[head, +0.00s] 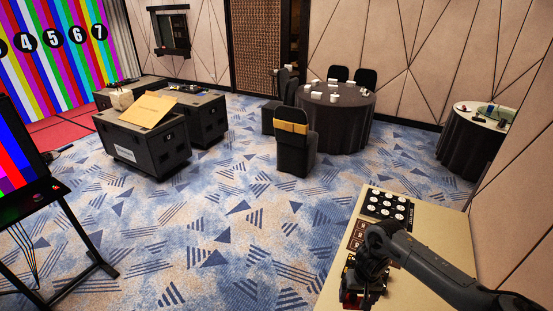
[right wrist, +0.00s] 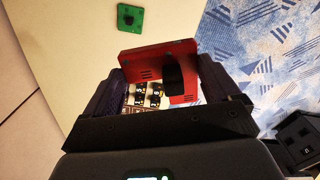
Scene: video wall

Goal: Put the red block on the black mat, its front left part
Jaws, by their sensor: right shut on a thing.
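My right gripper (head: 358,288) hangs over the near part of the beige table at the lower right of the head view. In the right wrist view its two dark fingers flank a red block (right wrist: 150,62) with a black part on it, and they are shut on it. In the head view the block is mostly hidden by the gripper. A black mat-like sheet (head: 376,193) with rows of white round marks or pieces lies farther along the table. The gripper is apart from it, on its near side. My left gripper is not in view.
A green block (right wrist: 130,18) with a dark knob rests on the table (head: 432,240). A brown panel (head: 357,234) lies between the black sheet and my gripper, partly covered by my arm. Small black-and-white items (right wrist: 145,96) show behind the red block. The table's right side looks clear.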

